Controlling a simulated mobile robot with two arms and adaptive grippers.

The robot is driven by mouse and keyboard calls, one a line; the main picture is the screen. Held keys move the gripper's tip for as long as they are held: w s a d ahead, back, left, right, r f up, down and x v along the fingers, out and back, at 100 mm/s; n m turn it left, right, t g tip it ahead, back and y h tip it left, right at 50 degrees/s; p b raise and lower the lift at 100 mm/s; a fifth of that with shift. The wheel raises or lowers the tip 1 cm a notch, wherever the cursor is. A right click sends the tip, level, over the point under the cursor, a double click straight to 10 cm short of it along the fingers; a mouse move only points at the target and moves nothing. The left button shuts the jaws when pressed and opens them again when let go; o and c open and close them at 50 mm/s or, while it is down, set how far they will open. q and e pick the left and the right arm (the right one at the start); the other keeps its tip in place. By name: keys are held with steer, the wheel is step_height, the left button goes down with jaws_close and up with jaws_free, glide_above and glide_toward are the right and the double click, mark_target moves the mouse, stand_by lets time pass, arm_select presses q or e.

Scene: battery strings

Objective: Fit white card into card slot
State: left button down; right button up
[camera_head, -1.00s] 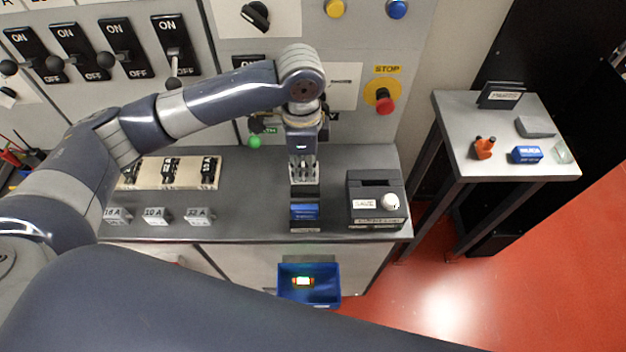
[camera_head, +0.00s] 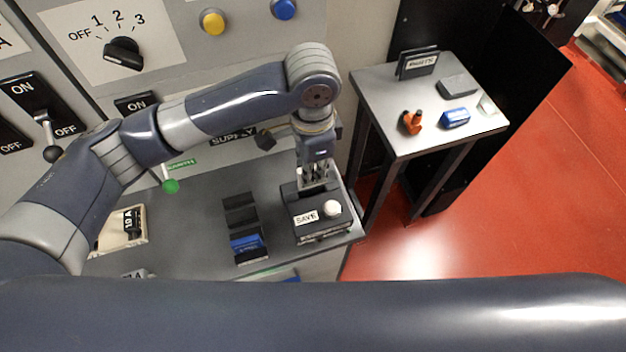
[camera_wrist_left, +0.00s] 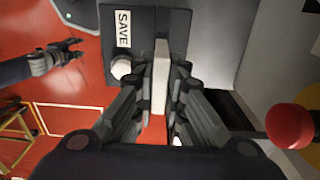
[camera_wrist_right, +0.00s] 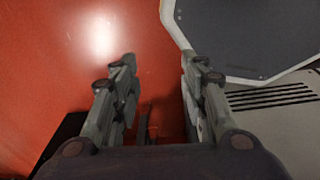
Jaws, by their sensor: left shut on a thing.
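My left gripper (camera_head: 314,182) is over the back part of the dark box marked SAVE (camera_head: 318,235). It is shut on the white card (camera_wrist_left: 161,75), seen edge-on between the fingers in the left wrist view. The same box (camera_wrist_left: 145,22) lies behind the card there, with a white round knob (camera_wrist_left: 121,67) beside it. The gripper hides the slot, and I cannot tell whether the card's far edge is inside it. In the right wrist view my right gripper (camera_wrist_right: 158,62) is open and empty, over red floor.
A black holder with a blue block (camera_head: 247,243) stands left of the box on the grey bench (camera_head: 200,215). A side table (camera_head: 385,85) at the right carries small items. The red emergency button (camera_wrist_left: 291,126) is close to the left wrist.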

arm_select(q)
step_height(320, 180, down, 3)
steer(key=shift+f, duration=0.1)
step_height(320, 180, down, 3)
steer(key=shift+f+p, duration=0.1)
steer(key=shift+p, duration=0.5)
steer(key=c, duration=1.9)
jaws_free()
steer(key=shift+f, duration=0.1)
steer(key=shift+o, duration=1.2)
arm_select(e)
steer(key=shift+s+a+r, duration=0.1)
steer(key=shift+s+r, duration=0.25)
steer(key=shift+s, duration=0.25)
steer(key=shift+s+a+r, duration=0.1)
steer(key=shift+s+r, duration=0.2)
steer(key=shift+s, duration=0.3)
steer(key=shift+w+d, duration=0.1)
